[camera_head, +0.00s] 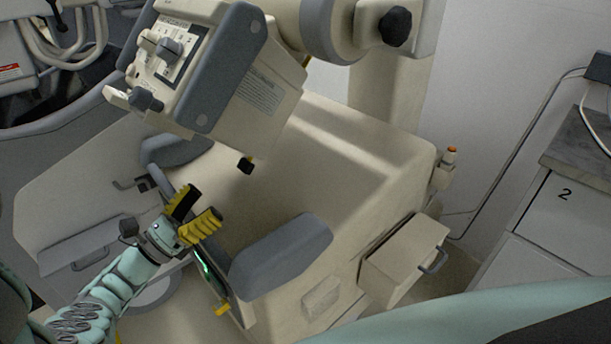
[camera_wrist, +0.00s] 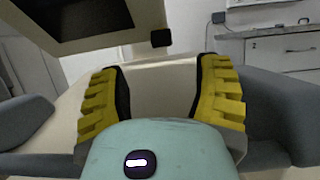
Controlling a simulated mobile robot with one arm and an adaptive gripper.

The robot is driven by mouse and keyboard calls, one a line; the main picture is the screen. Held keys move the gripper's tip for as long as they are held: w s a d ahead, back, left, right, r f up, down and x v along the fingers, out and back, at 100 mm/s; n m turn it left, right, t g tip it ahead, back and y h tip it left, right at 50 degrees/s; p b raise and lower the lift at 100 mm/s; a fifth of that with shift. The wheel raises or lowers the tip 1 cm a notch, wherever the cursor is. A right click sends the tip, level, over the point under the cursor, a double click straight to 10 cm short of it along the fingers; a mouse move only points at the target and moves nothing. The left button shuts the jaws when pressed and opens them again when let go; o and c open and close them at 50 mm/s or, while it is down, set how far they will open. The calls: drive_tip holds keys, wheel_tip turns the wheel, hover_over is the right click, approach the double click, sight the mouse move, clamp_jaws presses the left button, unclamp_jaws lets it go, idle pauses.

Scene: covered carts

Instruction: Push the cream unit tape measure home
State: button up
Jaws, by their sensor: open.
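The cream unit (camera_head: 340,150) is a large cream machine with a tilted upper head (camera_head: 245,95). A black block also shows at the head's edge in the wrist view (camera_wrist: 161,38). My gripper (camera_head: 205,202) is open and empty, low and left of the block, and apart from it. In the wrist view its yellow ridged fingers (camera_wrist: 162,80) stand wide apart, with the block beyond them.
Grey padded rests flank my gripper, one at its right (camera_head: 283,258) and one behind it (camera_head: 178,150). A cream drawer (camera_head: 400,262) stands out at the unit's right side. A white cabinet (camera_head: 560,215) marked 2 stands at the right. The unit's sloped top is bare.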

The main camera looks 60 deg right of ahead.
sight(241, 167)
drive_tip(key=x, duration=1)
drive_tip(key=shift+s+d, duration=0.1)
drive_tip(key=shift+s, duration=0.05)
drive_tip(key=shift+c, duration=0.2)
clamp_jaws()
